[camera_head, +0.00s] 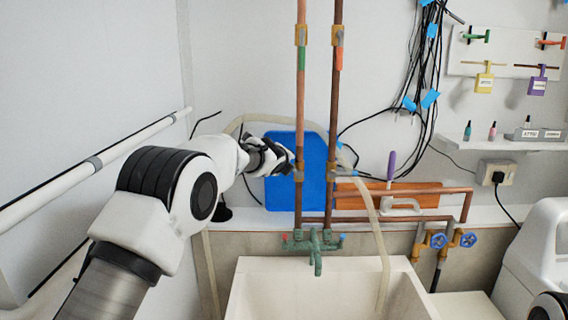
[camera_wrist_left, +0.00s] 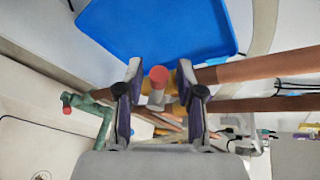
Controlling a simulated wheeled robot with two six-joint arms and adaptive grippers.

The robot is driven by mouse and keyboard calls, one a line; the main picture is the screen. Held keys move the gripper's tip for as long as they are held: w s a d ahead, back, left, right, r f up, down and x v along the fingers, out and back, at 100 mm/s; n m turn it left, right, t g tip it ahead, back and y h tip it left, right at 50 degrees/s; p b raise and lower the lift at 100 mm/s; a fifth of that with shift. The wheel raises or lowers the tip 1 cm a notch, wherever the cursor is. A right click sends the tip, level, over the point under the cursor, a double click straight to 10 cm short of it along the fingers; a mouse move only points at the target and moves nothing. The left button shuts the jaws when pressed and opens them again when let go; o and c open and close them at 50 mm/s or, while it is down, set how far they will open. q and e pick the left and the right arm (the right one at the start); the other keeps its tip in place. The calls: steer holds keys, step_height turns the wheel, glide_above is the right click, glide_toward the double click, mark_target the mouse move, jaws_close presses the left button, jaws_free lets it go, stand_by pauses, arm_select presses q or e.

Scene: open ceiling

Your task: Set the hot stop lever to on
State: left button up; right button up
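Two copper pipes, a left pipe (camera_head: 301,110) and a right pipe (camera_head: 334,110), run down the wall to a green tap (camera_head: 315,243). A lever with a round red end (camera_wrist_left: 159,75) and grey stem lies between the fingertips of my left gripper (camera_wrist_left: 159,72), beside a pipe (camera_wrist_left: 260,66). The gripper is open around it, with small gaps at both sides. In the head view my left gripper (camera_head: 283,158) is at the left pipe, close to its lower brass valve (camera_head: 298,173), and hides the lever. No label shows whether this is the hot one. My right gripper is out of view.
A blue board (camera_head: 280,195) stands behind the pipes. A white sink (camera_head: 300,290) is below. A hose (camera_head: 375,225) hangs into it. Blue-handled valves (camera_head: 452,240) and black cables (camera_head: 425,70) are to the right. A white rail (camera_head: 95,162) runs along the left wall.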

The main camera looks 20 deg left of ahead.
arm_select(q)
steer(key=shift+w+f, duration=0.1)
steer(key=shift+f, duration=0.05)
steer(key=shift+r, duration=0.5)
step_height(320, 180, up, 9)
steer(key=shift+r, duration=0.1)
